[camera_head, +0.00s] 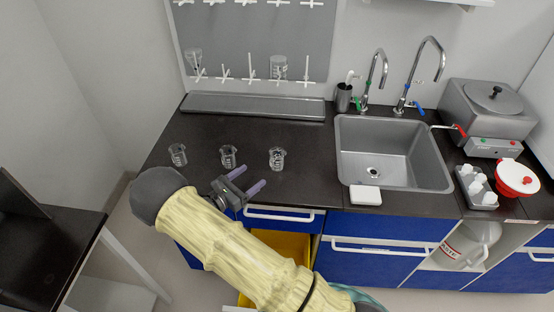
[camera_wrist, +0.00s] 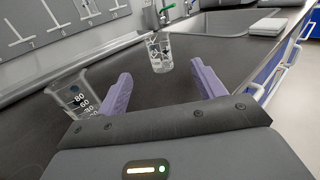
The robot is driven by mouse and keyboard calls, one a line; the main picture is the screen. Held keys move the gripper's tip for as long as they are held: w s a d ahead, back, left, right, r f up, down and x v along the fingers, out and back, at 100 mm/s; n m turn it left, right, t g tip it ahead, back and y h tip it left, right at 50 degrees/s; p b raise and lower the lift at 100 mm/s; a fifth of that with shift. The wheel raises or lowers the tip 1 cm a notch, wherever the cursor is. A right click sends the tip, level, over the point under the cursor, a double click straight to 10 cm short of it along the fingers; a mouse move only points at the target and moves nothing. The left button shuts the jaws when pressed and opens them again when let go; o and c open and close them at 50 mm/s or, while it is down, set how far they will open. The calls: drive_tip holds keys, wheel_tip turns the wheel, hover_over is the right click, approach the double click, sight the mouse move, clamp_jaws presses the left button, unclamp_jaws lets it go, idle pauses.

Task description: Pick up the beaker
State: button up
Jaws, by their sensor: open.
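Three clear glass beakers stand upright in a row on the dark counter in the head view: a left beaker (camera_head: 178,154), a middle beaker (camera_head: 228,157) and a right beaker (camera_head: 277,159). My gripper (camera_head: 256,175) has purple fingers, spread apart and empty, near the counter's front edge and close to the middle and right beakers. In the wrist view, my gripper (camera_wrist: 161,72) points toward a beaker (camera_wrist: 158,52), which stands ahead, between the finger directions and beyond the tips.
A sink (camera_head: 392,153) with two taps is to the right, and a white block (camera_head: 365,195) lies at its front edge. A drying rack (camera_head: 255,40) with pegs and hung glassware is on the wall. The counter behind the beakers is clear up to the grey tray (camera_head: 252,106).

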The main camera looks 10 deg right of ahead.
sight(272, 161)
drive_tip(key=p+x, duration=0.1)
drive_tip(key=x, duration=0.6)
drive_tip(key=shift+w+d+p, duration=0.15)
drive_tip(key=shift+d+p, duration=0.05)
drive_tip(key=shift+p, duration=0.1)
drive_tip(key=shift+w+d, duration=0.2)
drive_tip(key=shift+d, duration=0.1)
drive_tip(key=p+x, duration=0.2)
drive_tip(key=x, duration=0.3)
drive_tip(key=shift+w+f, duration=0.15)
drive_tip(key=shift+w, duration=0.05)
drive_tip(key=shift+a, duration=0.1)
drive_tip(key=c, duration=1.1)
